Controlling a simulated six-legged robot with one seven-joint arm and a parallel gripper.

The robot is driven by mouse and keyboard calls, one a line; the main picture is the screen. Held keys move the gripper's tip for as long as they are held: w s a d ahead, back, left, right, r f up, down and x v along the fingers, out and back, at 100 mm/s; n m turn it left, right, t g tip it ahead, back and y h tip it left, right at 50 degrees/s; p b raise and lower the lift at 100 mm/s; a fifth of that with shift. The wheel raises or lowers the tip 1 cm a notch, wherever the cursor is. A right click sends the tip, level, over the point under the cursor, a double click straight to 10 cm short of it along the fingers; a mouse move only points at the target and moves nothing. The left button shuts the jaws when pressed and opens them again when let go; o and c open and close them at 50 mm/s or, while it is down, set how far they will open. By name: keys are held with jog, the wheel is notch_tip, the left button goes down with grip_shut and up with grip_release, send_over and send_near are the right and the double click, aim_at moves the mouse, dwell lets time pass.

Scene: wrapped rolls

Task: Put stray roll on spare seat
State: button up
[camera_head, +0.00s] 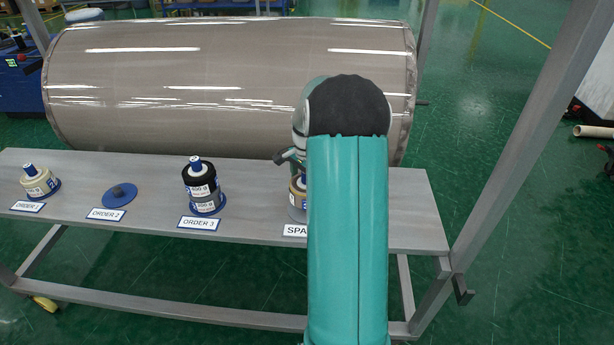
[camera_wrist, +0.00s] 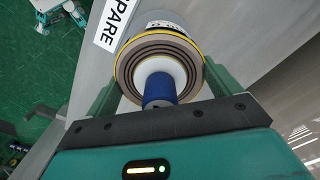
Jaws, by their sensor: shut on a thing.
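A roll stands behind the SPARE label at the right of the shelf, partly hidden by my arm in the head view (camera_head: 297,201). In the wrist view the roll (camera_wrist: 136,66) shows brown rings, a yellow rim, a white core and a blue knob. My gripper (camera_wrist: 160,82) is shut on this roll, with one teal finger on each side. The spare seat under it is hidden, and I cannot tell whether the roll touches it. The SPARE label (camera_wrist: 117,22) lies beside the roll.
On the grey shelf (camera_head: 400,215), ORDER 1 holds a beige roll (camera_head: 38,182). ORDER 2's blue seat (camera_head: 120,195) is empty. ORDER 3 holds stacked black and white rolls (camera_head: 202,188). A large wrapped roll (camera_head: 220,85) lies behind. A grey post (camera_head: 530,130) rises at right.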

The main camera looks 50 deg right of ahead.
jog(key=shift+f, duration=2)
jog(key=o, duration=0.9)
jog(key=shift+o, duration=0.2)
notch_tip(320, 180, up, 14)
jog(key=shift+f, duration=0.1)
jog(key=shift+s, duration=0.15)
